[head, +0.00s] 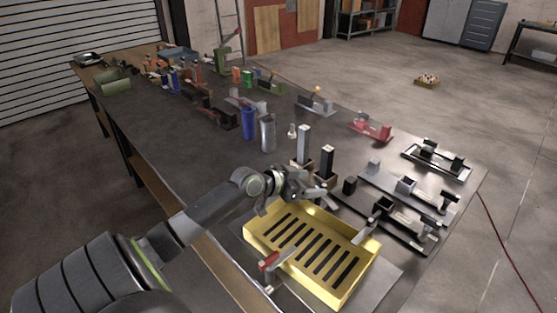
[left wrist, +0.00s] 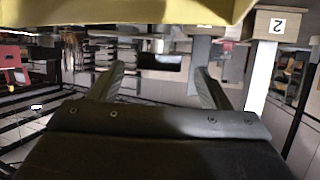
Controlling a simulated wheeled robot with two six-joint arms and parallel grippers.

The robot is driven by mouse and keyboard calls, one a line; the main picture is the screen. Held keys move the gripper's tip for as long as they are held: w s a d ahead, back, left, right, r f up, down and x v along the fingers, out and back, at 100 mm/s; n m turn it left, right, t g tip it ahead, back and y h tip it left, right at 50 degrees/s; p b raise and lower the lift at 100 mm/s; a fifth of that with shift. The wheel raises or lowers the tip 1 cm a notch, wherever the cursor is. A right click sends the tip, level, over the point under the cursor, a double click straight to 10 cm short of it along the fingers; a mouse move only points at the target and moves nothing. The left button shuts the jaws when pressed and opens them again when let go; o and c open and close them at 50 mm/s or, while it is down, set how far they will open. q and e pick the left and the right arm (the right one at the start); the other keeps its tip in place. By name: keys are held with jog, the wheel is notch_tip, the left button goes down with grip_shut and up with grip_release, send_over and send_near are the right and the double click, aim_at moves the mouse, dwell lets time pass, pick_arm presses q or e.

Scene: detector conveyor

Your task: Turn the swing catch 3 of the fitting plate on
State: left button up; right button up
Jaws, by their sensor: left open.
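My left gripper (head: 314,193) is over the far rim of a yellow slotted tray (head: 255,240). Its two fingers are apart with nothing between them in the left wrist view (left wrist: 163,85). Just beyond it stand an upright silver bar (head: 303,145) and an upright black bar (head: 327,160) on light blocks. In the left wrist view, upside down, a block marked 2 (left wrist: 278,25) carries a pale bar (left wrist: 259,80). I cannot read a number 3 on any catch, and I cannot tell which part is the fitting plate. My right gripper is out of view.
A red-tipped lever (head: 269,261) stands at the tray's near left side. Black rail fixtures (head: 400,227) lie to the right. Blue (head: 249,123) and grey (head: 268,133) cylinders stand farther back. The table's left middle is clear.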

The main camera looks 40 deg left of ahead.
pick_arm(q)
jog(key=p+v, duration=0.2)
jog(key=v, duration=1.3)
jog(key=shift+s+r, duration=0.15)
jog(key=shift+s, duration=0.1)
jog(key=shift+a, duration=0.1)
